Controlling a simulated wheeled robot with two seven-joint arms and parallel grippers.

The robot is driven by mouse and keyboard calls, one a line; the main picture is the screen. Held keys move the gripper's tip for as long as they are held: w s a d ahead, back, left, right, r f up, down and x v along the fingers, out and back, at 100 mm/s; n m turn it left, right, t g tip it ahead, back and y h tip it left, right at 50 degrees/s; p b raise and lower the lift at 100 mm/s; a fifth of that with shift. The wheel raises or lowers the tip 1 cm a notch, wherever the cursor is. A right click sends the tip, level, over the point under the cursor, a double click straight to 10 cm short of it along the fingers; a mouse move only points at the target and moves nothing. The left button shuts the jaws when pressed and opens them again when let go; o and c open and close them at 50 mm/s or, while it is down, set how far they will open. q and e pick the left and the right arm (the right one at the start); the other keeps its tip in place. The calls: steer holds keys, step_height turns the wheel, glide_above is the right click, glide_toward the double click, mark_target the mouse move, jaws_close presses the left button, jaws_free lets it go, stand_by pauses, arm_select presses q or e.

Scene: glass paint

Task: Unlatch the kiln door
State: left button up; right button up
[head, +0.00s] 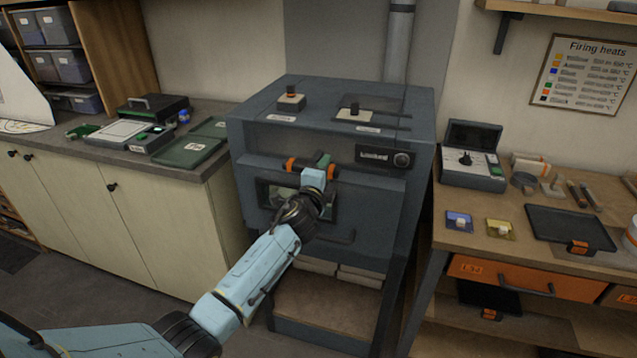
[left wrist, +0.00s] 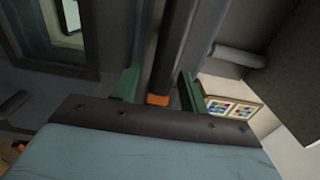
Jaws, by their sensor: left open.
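The kiln (head: 265,135) is a blue-grey box on a stand, with its door shut and a small window (head: 266,193) in the front. A dark latch bar with an orange band (head: 291,164) crosses the door's top, partly hidden by my gripper. My left gripper (head: 323,160) is at the latch, in front of the door. In the left wrist view its green fingers (left wrist: 160,88) are apart, one on each side of a dark bar (left wrist: 172,50) with an orange part (left wrist: 158,99). I cannot tell whether they touch it. My right gripper is not in view.
A door handle (head: 335,237) sticks out low on the kiln front. Small blocks (head: 291,102) stand on the kiln top. A cabinet counter (head: 150,165) is to the left; a wooden bench with a dark tray (head: 570,228) and a control box (head: 472,155) is to the right.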

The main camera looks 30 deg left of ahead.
arm_select(q)
steer(key=s+d, duration=0.2)
steer(key=s, duration=1.1)
steer(key=s+f+n+g+h+b, duration=0.1)
steer(key=s+f+n+g, duration=0.3)
steer(key=f, duration=1)
steer(key=s+d+f+g+b, duration=0.1)
steer(key=s+f+g, duration=0.1)
steer(key=s+f, duration=0.8)
steer(key=s+f+n+g+h+b, duration=0.1)
steer(key=s+f+n+g, duration=0.15)
steer(key=f, duration=1.45)
steer(key=s+f+n+g+b, duration=0.1)
steer(key=s+f+n+g, duration=0.1)
steer(key=s+f, duration=0.4)
steer(key=s+d+f+n+g+b, duration=0.1)
steer(key=s+f+n+g, duration=0.2)
steer(key=s+f, duration=0.4)
steer(key=s+d+f+n+g+b, duration=0.1)
steer(key=s+f, duration=0.5)
steer(key=s, duration=1.5)
steer(key=shift+d+f+n+g+h, duration=0.2)
steer(key=shift+n+g+h, duration=0.2)
steer(key=shift+n+g, duration=0.55)
